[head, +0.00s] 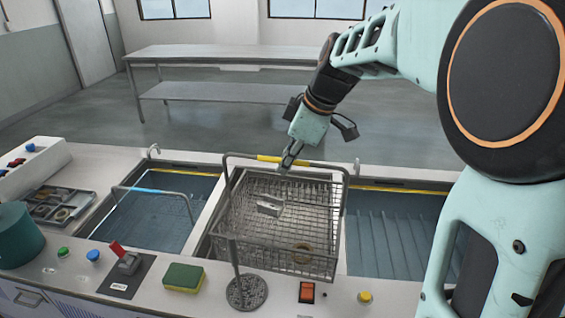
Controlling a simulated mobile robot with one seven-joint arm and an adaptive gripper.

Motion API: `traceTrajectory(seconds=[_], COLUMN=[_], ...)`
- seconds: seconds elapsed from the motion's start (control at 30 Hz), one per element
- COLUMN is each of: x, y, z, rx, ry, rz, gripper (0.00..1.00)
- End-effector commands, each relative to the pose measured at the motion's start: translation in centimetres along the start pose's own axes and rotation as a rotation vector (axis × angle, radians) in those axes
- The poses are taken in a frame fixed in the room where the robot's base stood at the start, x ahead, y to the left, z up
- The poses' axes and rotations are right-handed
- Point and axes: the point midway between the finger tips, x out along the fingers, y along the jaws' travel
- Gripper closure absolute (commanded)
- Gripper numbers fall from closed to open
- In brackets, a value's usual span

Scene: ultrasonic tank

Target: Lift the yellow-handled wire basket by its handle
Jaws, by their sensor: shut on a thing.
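The wire basket (228,215) is a grey mesh box with a yellow-sleeved handle (270,159) along its far upper side. It is over the middle tank opening, and its near edge reaches the front rim; I cannot tell whether its bottom touches anything. Inside it are a pale metal block (270,206) and a tan ring (302,253). My gripper (289,160) comes down from the upper right and is shut on the yellow handle. The fingertips partly cover the handle's grip.
A blue-handled basket (150,190) sits in the left tank. The right tank (400,232) has a ribbed floor. A red lever (118,248), a yellow-green sponge (184,278), a round mesh strainer (246,292) and buttons line the front counter. A steel table (230,53) stands behind.

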Motion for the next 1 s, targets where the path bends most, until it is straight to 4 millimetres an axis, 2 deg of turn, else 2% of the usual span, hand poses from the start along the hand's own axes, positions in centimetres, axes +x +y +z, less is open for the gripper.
traceTrajectory(seconds=[0.6,1.0], x=[-5.0,-5.1], y=[0.9,0.9], z=[-1.9,-2.0], rx=[-0.001,-0.001], ry=[0.003,0.002], rz=[0.007,0.006], gripper=[1.00,1.00])
